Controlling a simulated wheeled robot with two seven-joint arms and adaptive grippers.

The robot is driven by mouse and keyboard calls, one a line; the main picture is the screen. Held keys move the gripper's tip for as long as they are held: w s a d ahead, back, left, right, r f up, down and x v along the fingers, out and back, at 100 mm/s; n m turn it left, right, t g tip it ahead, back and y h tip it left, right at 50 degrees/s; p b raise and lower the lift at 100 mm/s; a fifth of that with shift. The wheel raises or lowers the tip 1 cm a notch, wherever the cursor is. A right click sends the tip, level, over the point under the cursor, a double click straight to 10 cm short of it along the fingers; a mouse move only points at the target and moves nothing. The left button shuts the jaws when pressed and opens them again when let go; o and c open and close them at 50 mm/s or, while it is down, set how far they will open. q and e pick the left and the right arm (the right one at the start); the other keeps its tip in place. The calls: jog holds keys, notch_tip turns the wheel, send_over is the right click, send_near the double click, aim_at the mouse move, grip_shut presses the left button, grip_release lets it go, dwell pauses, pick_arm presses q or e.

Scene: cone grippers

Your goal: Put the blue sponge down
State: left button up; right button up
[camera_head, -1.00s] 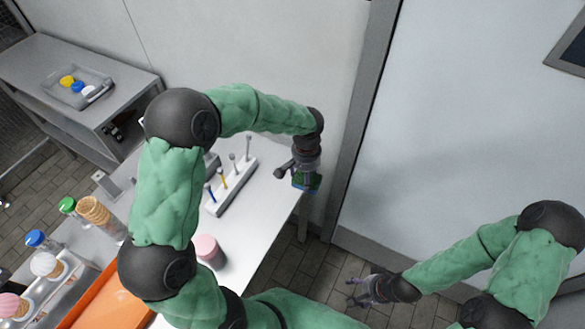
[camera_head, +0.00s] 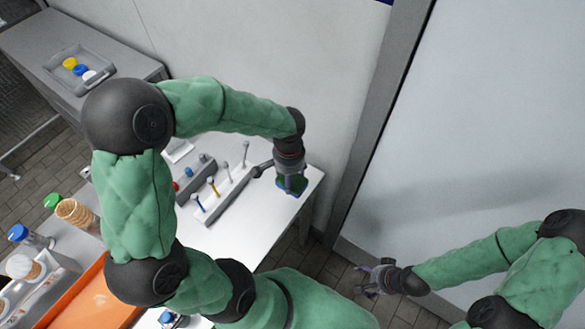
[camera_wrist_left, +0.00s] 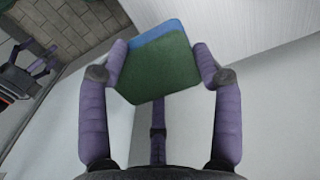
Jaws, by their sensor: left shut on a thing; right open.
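The blue sponge (camera_head: 291,189) has a green layer that faces my wrist, with blue on its far side. It also shows between the fingers in the left wrist view (camera_wrist_left: 158,68). My left gripper (camera_head: 290,178) points down and is shut on the sponge, with one finger on each side of it. The sponge is over the far right corner of the white table (camera_head: 240,225); I cannot tell whether its underside touches the top. My right gripper (camera_head: 368,281) is open and empty, out over the floor right of the table.
A grey holder (camera_head: 228,198) with several upright tools stands just left of the sponge. A grey side table (camera_head: 45,45) with a tray stands at upper left. A wall is behind the table.

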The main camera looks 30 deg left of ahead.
pick_arm(q)
jog(key=w+a+f, duration=0.1)
jog(key=w+f, duration=0.1)
jog(key=w+a+f+b, duration=0.1)
jog(key=w+f, duration=0.1)
jog(key=w, duration=0.1)
jog(key=w+a+f+b, duration=0.1)
jog(key=w+a+f, duration=0.1)
jog(key=shift+w+f, duration=0.25)
jog(key=shift+f, duration=0.05)
jog(key=shift+w+a+f, duration=0.25)
jog(key=shift+w+f, duration=0.15)
jog(key=shift+f, duration=0.15)
jog(key=shift+w+a+f+b, duration=0.15)
jog(key=shift+f+b, duration=0.65)
jog(key=shift+f, duration=0.9)
jog(key=shift+f, duration=0.2)
jog(key=o, duration=1.1)
jog(key=shift+r, duration=0.1)
